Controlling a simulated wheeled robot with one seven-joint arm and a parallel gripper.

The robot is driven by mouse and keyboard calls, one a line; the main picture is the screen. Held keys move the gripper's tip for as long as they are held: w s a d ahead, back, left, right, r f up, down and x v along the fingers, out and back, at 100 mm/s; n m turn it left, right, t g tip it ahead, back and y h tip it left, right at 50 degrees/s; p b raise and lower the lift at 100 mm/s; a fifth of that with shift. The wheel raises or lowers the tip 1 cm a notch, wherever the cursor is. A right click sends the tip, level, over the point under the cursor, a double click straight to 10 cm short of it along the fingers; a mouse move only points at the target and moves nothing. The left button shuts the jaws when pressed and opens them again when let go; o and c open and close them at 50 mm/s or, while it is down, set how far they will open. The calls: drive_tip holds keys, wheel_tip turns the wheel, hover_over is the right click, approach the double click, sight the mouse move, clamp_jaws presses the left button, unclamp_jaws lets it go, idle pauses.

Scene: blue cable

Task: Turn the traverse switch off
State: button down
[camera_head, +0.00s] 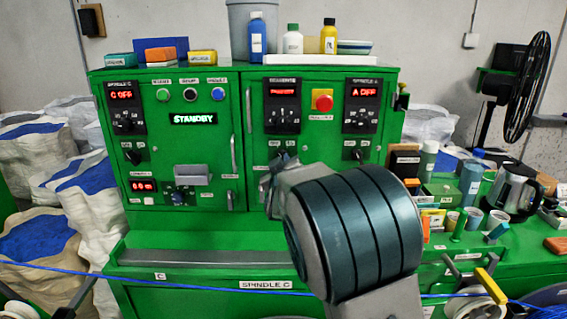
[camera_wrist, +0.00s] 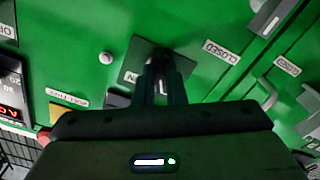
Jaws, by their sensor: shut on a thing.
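The green control cabinet (camera_head: 215,130) faces me, with a dark middle panel (camera_head: 283,105) whose red display is too small to read surely. Below that panel is a small black rotary switch, mostly hidden by my gripper (camera_head: 277,165) in the head view. In the wrist view my gripper (camera_wrist: 160,80) is shut on the dark switch knob (camera_wrist: 158,60), its fingers on either side. The knob sits on a dark square plate (camera_wrist: 180,68) with partly covered white letters. The knob's exact setting cannot be told.
A red emergency button (camera_head: 322,100) is right of the middle panel. Similar switches sit at left (camera_head: 132,156) and right (camera_head: 356,154). Bottles (camera_head: 292,40) stand on the cabinet top. A cluttered bench with a kettle (camera_head: 514,187) is at right. A blue cable (camera_head: 60,268) crosses the front.

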idle(0.4)
drive_tip(key=c, duration=1.5)
unclamp_jaws()
drive_tip(key=s+b, duration=0.2)
drive_tip(key=s, duration=1.1)
drive_tip(key=shift+s, duration=0.4)
drive_tip(key=s+d+f+m+g, duration=0.2)
drive_tip(key=s+d+f+g, duration=0.2)
drive_tip(key=s, duration=0.5)
drive_tip(key=s+d+f+m+g, duration=0.2)
drive_tip(key=s+d+f+g, duration=0.3)
drive_tip(key=s, duration=0.4)
drive_tip(key=s+d+f+m+g, duration=0.2)
drive_tip(key=s+d+f+g, duration=0.3)
drive_tip(key=s, duration=0.5)
drive_tip(key=shift+d+f+g, duration=0.1)
drive_tip(key=shift+d+g, duration=0.2)
drive_tip(key=shift+g, duration=0.2)
